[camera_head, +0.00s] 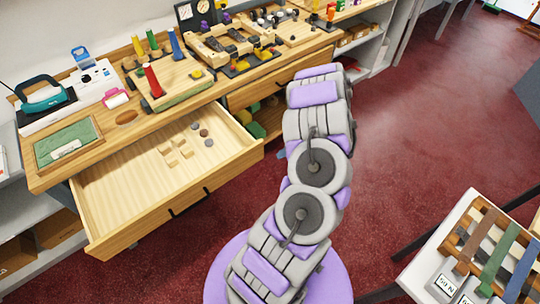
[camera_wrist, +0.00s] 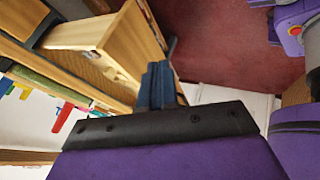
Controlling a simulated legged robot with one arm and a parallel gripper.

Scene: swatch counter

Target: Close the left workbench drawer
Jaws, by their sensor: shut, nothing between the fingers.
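The left workbench drawer (camera_head: 230,170) is pulled far out from the wooden workbench in the head view. It has a pale wood inside and a dark handle (camera_head: 190,201) on its front. Several small wooden blocks (camera_head: 180,151) and round discs lie in it. My gripper (camera_wrist: 160,78) is shut and empty in the wrist view. In the head view my arm rises right of the drawer and its end is hidden. The wrist view shows an open wooden drawer (camera_wrist: 120,45) just beyond my fingers; I cannot tell whether they touch it.
The bench top holds a green mat (camera_head: 68,142), a teal-handled tool (camera_head: 42,96) and a peg board (camera_head: 170,85). A second drawer front (camera_head: 262,84) sits right of the open drawer. A table with colored swatches (camera_head: 490,250) stands at lower right. Red floor (camera_head: 420,130) is clear between.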

